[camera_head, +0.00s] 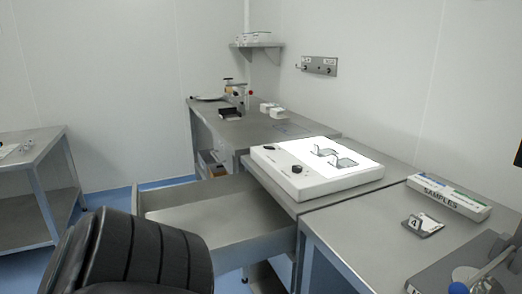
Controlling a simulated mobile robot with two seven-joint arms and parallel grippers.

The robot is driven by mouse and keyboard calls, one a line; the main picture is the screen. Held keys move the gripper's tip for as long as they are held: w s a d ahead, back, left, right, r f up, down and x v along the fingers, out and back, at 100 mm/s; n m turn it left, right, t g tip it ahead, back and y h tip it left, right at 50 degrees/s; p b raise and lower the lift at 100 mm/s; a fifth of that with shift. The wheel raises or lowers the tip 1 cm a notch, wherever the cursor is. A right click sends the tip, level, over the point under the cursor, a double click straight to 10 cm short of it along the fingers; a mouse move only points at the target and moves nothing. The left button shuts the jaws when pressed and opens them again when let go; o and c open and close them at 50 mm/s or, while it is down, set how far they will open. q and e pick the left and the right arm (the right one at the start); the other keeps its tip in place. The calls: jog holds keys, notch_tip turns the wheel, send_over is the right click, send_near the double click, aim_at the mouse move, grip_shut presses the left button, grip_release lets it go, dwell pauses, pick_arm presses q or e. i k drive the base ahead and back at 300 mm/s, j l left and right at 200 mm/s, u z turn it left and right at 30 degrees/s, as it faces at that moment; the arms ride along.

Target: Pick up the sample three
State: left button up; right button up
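Two small samples with upright clips lie on the lit top of a white light box (284,178): a rear sample (324,152) and a front sample (344,162). I cannot read a number on either, so I cannot tell which is sample three. Another dark flat sample with an upright tag reading 4 (422,226) lies on the steel table at right. Behind it is a white box labelled SAMPLES (449,196). Neither of my grippers is in view.
An open, empty-looking steel drawer (205,215) juts out left of the light box. A black ribbed shape (145,252) fills the lower left. A grey item (455,272) sits at bottom right. A side table (40,160) stands at left; blue floor shows between.

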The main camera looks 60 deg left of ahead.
aim_at(324, 152)
jog(key=u, duration=1.55)
